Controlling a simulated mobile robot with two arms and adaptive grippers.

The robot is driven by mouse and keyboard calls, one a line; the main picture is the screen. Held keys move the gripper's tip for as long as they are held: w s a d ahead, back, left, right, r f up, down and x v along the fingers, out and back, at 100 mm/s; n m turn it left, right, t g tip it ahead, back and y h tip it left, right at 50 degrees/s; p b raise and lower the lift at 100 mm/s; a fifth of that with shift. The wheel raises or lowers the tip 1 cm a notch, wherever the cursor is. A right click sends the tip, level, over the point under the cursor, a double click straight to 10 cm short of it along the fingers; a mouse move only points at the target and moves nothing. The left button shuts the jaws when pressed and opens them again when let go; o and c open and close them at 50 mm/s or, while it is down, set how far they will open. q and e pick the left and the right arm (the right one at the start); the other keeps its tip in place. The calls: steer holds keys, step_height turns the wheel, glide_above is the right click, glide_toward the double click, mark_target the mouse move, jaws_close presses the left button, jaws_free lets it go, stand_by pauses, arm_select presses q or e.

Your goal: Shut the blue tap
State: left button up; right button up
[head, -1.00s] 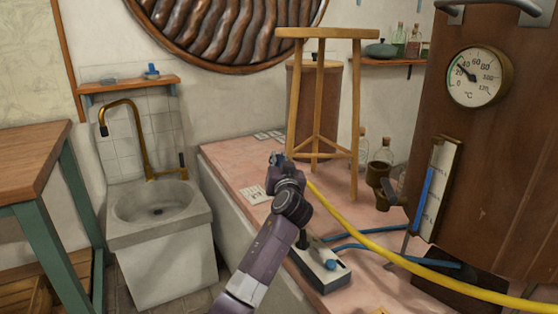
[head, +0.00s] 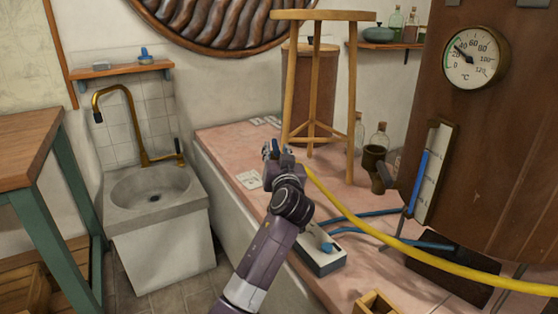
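A blue tap knob (head: 327,247) sits on a pale, dark-sided box (head: 318,259) on the pink-topped counter, with a blue hose beside it. My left gripper (head: 275,148) is above the counter, up and to the left of the box, and does not touch the knob. Its forearm passes just left of the box and hides part of the box's left end. The gripper's fingers are small and point away from me, so their opening is unclear. Nothing is clearly held in them. My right gripper is out of view.
A yellow hose (head: 400,244) runs across the counter from behind my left wrist. A wooden stool (head: 316,90) stands behind it, and a brown vessel with a gauge (head: 475,56) fills the right. A sink (head: 155,195) stands left of the counter (head: 226,140).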

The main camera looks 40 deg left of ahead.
arm_select(q)
steer(key=v, duration=0.7)
steer(key=shift+r, duration=0.1)
